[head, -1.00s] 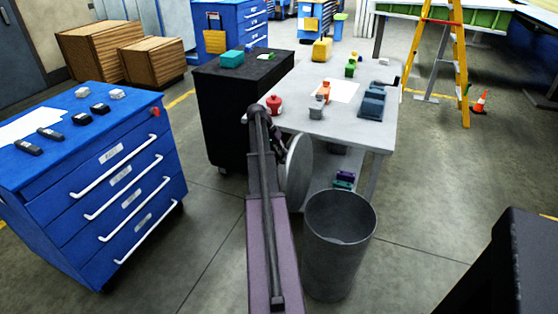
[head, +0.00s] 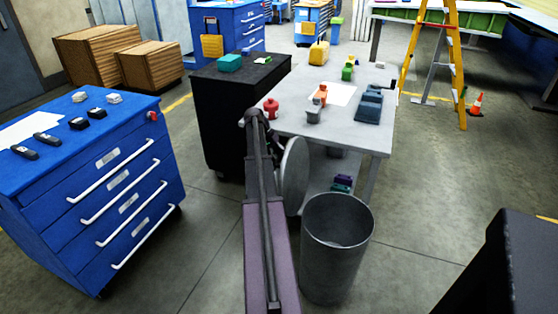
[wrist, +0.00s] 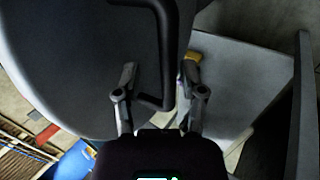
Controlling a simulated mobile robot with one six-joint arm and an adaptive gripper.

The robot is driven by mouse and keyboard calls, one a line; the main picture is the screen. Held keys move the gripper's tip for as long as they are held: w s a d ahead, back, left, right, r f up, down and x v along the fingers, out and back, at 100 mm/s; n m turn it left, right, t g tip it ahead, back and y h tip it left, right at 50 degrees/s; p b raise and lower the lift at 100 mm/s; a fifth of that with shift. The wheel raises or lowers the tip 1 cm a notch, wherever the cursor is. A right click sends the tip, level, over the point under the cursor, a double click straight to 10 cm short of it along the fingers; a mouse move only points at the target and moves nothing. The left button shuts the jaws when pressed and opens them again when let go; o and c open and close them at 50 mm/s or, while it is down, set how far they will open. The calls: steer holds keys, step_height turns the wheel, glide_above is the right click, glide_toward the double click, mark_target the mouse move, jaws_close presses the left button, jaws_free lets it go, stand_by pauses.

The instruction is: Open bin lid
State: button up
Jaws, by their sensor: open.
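The grey bin (head: 336,262) stands on the floor with its top open. Its round grey lid (head: 295,172) stands nearly on edge, above and left of the bin's rim. I cannot tell whether lid and bin touch. In the wrist view, the lid (wrist: 75,60) fills the left side, and its dark bent handle (wrist: 169,60) passes between my fingers. My gripper (wrist: 158,72) is open around the handle, with a gap on the left side. In the head view, my arm largely hides the gripper.
A grey table (head: 372,140) with several small parts stands right behind the bin. A black cabinet (head: 215,110) is behind my arm, and a blue drawer cabinet (head: 60,215) is at left. A yellow ladder (head: 455,70) stands at back right.

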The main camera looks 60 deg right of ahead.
steer(key=shift+w, duration=0.1)
steer(key=w+a, duration=0.2)
steer(key=w, duration=1.3)
steer(key=shift+w+a+r+p, duration=0.15)
steer(key=shift+w+r+p, duration=0.1)
steer(key=shift+r+p, duration=0.1)
stand_by(1.5)
stand_by(0.7)
steer(key=w+a+f+n+t, duration=0.1)
steer(key=w+a+n+t, duration=0.2)
steer(key=a, duration=1.4)
steer(key=w+a+f+n+t, duration=0.15)
steer(key=a+n, duration=0.35)
steer(key=a, duration=1.2)
steer(key=s+a+f+n+t+y, duration=0.1)
steer(key=s+a+n, duration=0.35)
steer(key=a, duration=1.05)
steer(key=s+a+n+t, duration=0.2)
steer(key=s+a+n, duration=0.25)
steer(key=a, duration=1.15)
step_height(320, 180, up, 14)
steer(key=p, duration=1.4)
steer(key=shift+d+m, duration=0.3)
